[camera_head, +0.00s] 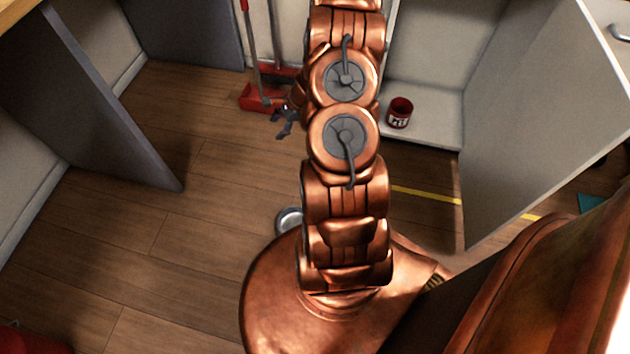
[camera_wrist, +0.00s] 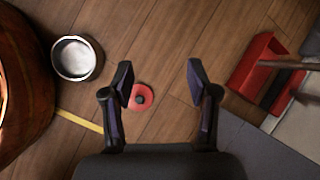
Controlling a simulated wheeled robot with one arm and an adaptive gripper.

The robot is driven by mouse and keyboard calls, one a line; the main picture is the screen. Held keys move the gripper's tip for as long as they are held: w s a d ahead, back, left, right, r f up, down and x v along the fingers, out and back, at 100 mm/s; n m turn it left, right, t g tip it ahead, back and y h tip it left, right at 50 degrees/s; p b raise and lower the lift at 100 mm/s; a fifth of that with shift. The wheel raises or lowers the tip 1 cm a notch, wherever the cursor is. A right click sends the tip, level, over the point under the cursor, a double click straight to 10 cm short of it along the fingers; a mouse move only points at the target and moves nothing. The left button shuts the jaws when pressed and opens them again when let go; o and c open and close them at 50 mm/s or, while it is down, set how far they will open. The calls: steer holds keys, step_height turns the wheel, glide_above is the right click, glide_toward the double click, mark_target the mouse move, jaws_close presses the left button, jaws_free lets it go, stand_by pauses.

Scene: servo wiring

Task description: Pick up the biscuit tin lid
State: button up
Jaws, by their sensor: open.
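A small red disc with a dark knob at its centre, which looks like the biscuit tin lid (camera_wrist: 134,103), lies flat on the wooden floor in the wrist view. My gripper (camera_wrist: 160,80) is open and empty above the floor, its two fingers spread apart. The lid shows beside and partly behind the left finger, left of the middle between the fingers. In the head view my gripper (camera_head: 286,124) shows at the left side of my arm, and the lid is not visible there.
A silver round bowl (camera_wrist: 76,58) stands on the floor near my base; it also shows in the head view (camera_head: 289,219). A red dustpan (camera_head: 250,99) lies at the back. A red can (camera_head: 399,113) stands in the open cabinet (camera_head: 435,135). Bare floor (camera_head: 180,240) lies left.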

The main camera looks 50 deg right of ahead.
steer(key=s+d+f+m+b, duration=0.2)
steer(key=s+d+f, duration=0.1)
steer(key=f, duration=0.5)
steer(key=s+d+f+m+h+b, duration=0.1)
steer(key=s+d+f+m+b, duration=0.1)
steer(key=f, duration=0.6)
steer(key=s+d+f+m+h+b, duration=0.1)
steer(key=s+d+f+m+b, duration=0.2)
steer(key=s+d+f, duration=0.2)
steer(key=shift+s+d+f+g, duration=0.15)
steer(key=shift+s+f, duration=0.15)
steer(key=shift+f, duration=0.6)
steer(key=shift+s+a+f+g, duration=0.15)
steer(key=shift+s+f, duration=0.1)
steer(key=shift+f, duration=0.6)
steer(key=shift+d+f, duration=0.1)
steer(key=shift+f, duration=0.25)
steer(key=shift+b+x, duration=0.35)
steer(key=shift+x, duration=0.5)
steer(key=shift+w+d+b+x, duration=0.15)
steer(key=shift+b+x, duration=0.4)
steer(key=shift+x, duration=0.3)
steer(key=shift+w+d+b+x, duration=0.15)
steer(key=shift+b+x, duration=0.35)
steer(key=shift+x, duration=0.4)
steer(key=shift+b+x, duration=0.3)
steer(key=shift+x, duration=0.6)
steer(key=shift+a, duration=0.2)
jaws_close()
